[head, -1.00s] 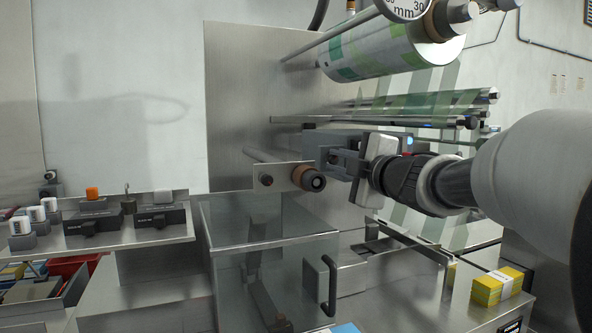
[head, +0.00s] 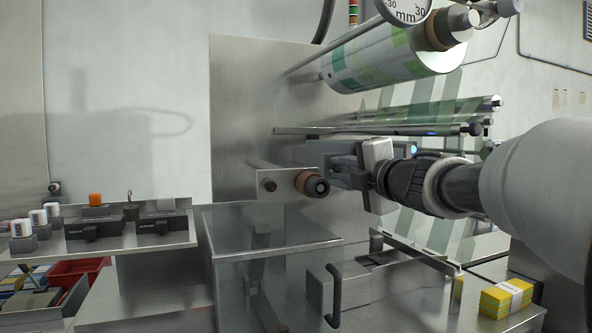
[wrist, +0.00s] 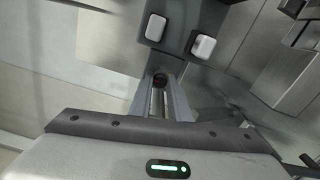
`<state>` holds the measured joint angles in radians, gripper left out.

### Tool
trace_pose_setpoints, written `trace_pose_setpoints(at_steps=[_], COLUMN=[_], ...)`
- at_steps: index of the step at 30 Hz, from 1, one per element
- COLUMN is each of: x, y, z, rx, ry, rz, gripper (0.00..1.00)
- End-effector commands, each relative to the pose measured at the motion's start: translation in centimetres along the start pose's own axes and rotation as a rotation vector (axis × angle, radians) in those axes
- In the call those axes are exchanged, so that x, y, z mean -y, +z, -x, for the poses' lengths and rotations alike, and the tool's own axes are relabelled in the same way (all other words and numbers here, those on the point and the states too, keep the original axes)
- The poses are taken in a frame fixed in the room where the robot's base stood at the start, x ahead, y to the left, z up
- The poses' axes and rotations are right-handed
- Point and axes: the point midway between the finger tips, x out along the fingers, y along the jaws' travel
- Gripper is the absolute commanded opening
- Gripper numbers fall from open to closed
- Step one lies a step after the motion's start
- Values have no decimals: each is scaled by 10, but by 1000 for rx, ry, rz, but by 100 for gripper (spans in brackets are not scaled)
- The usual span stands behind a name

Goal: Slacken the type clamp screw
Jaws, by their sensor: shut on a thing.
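My gripper (head: 338,160) reaches in from the right to a grey boxy unit (head: 318,150) on the steel panel, behind the brown-ended roller. In the wrist view its two narrow fingers (wrist: 160,92) are shut on a small dark, reddish round part (wrist: 160,78), probably the type clamp screw. The fingers hide most of it, and whether it has turned cannot be told. The dark grey block (wrist: 180,42) beyond the fingertips carries two pale square-topped knobs. In the head view the screw itself is hidden by the gripper.
The brown-ended roller (head: 313,184) sticks out close to the left of my gripper. Printed film (head: 400,58) and rollers run above it. A clear-walled bin (head: 270,235) with a black handle is below. A yellow stack (head: 507,297) lies at lower right.

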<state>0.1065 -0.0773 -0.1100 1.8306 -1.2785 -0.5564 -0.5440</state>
Motion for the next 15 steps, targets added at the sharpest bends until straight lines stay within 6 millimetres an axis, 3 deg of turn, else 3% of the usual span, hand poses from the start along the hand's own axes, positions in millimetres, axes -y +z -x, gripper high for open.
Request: trace_pose_setpoints(at_steps=[6, 7, 9, 15], x=[-2, -2, -2, -1], y=[1, 1, 1, 0], z=[0, 0, 0, 0], rx=[1, 1, 1, 1], ry=[3, 3, 3, 2], rz=[-1, -1, -1, -2], gripper=[0, 22, 33, 35])
